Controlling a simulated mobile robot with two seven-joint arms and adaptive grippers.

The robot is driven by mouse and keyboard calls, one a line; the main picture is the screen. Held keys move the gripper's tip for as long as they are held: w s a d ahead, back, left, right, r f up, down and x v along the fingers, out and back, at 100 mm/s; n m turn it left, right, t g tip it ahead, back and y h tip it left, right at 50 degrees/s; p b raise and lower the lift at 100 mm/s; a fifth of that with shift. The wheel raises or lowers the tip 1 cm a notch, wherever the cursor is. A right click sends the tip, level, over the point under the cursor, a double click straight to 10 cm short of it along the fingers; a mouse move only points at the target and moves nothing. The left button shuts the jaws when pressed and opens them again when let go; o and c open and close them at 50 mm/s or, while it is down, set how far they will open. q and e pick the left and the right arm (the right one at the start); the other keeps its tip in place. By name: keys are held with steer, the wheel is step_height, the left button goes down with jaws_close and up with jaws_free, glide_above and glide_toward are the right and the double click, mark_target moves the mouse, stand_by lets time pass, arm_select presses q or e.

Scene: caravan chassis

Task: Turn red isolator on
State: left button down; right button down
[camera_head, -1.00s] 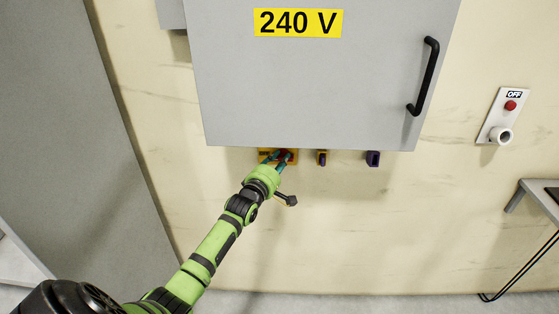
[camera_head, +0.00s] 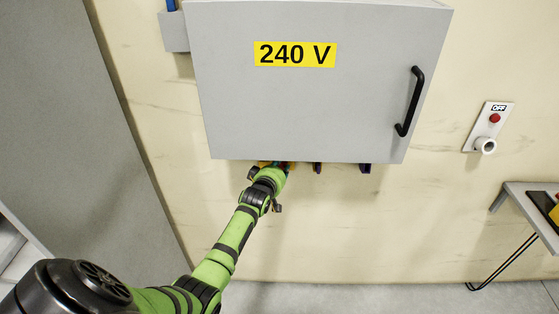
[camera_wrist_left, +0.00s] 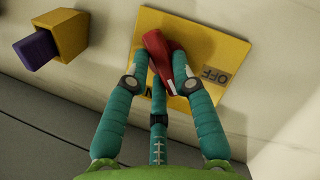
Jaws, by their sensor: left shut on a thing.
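The red isolator (camera_wrist_left: 158,50) is a red handle on a yellow plate (camera_wrist_left: 225,50) in the left wrist view. The word OFF shows on the plate to the right of the handle; another label is mostly hidden behind my fingers. My left gripper (camera_wrist_left: 167,75) has its teal fingers shut around the red handle, which lies tilted between them. In the head view my left gripper (camera_head: 277,166) is just below the cabinet's lower edge, and the handle is mostly hidden there. My right gripper is not in view.
A grey cabinet (camera_head: 310,110) marked 240 V hangs directly above my gripper. Beside the isolator is a yellow socket with a purple end (camera_wrist_left: 55,40). A panel with a red button (camera_head: 494,118) is on the right wall. A table (camera_head: 525,205) stands at right.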

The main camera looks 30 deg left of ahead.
arm_select(q)
steer(key=shift+w+d+r+m+g+y+p, duration=0.1)
steer(key=shift+m+g+y+p, duration=0.1)
steer(key=shift+m, duration=0.15)
steer(key=shift+d+r+m+g+y+p, duration=0.1)
steer(key=shift+m+g, duration=0.1)
steer(key=shift+m, duration=0.15)
steer(key=shift+f+m+y, duration=0.1)
steer(key=shift+m+y, duration=0.2)
steer(key=shift+m, duration=0.3)
steer(key=shift+f+m+g+y+b, duration=0.15)
steer(key=shift+m+g+y+b, duration=0.35)
steer(key=shift+m, duration=0.3)
steer(key=shift+w+d+m+g+y+b, duration=0.1)
steer(key=shift+m+g+y+b, duration=0.4)
steer(key=shift+m, duration=0.3)
steer(key=c, duration=1)
jaws_free()
steer(key=shift+c, duration=0.2)
